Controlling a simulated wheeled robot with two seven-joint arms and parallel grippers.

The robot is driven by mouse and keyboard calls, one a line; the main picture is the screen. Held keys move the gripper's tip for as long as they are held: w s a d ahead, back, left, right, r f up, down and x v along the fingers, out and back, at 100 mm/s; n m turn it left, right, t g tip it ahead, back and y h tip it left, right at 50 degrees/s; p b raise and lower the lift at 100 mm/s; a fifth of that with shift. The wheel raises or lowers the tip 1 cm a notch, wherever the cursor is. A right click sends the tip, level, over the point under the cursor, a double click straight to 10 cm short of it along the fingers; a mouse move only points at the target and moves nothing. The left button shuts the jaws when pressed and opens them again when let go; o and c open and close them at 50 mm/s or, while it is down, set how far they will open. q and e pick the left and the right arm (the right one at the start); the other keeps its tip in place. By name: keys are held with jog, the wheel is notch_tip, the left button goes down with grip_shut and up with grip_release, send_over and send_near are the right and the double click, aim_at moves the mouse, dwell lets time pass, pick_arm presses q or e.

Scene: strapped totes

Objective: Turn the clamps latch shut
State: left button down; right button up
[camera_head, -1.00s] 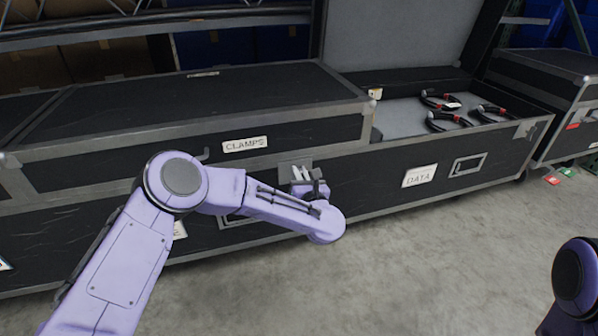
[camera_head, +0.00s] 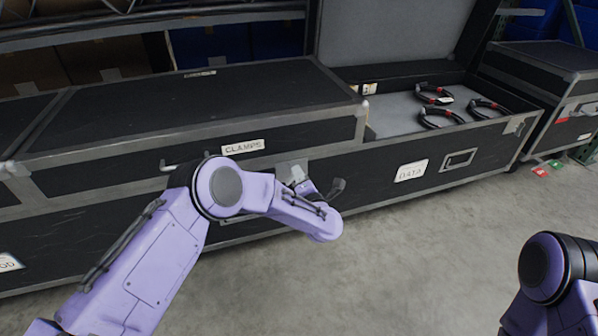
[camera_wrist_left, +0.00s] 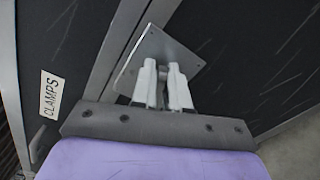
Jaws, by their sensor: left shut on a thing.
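The clamps case is the closed black case with the CLAMPS label (camera_head: 243,147), which also shows in the left wrist view (camera_wrist_left: 51,93). Its latch is a grey metal plate (camera_head: 288,168) on the front, at the seam by the right end. In the left wrist view the latch plate (camera_wrist_left: 185,52) sits tilted in the picture. My left gripper (camera_wrist_left: 164,72) is shut on the small turn piece in the middle of the latch, which is mostly hidden between the pale fingers. In the head view my left gripper (camera_head: 297,177) is partly hidden by its wrist. My right gripper is out of view.
The open data case (camera_head: 485,137), with its DATA label (camera_head: 411,171), stands at the right and holds several coiled black cables (camera_head: 441,118). Another case (camera_head: 565,95) stands beyond it. The concrete floor (camera_head: 420,255) in front is clear.

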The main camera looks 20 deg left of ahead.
pick_arm(q)
jog(key=shift+f+m+p, duration=0.2)
jog(key=shift+m+p, duration=0.15)
jog(key=shift+m, duration=0.8)
jog(key=shift+f+m+p, duration=0.2)
jog(key=shift+m+p, duration=0.1)
jog(key=shift+m, duration=0.85)
jog(key=c, duration=1.2)
grip_release()
jog(key=shift+c, duration=0.2)
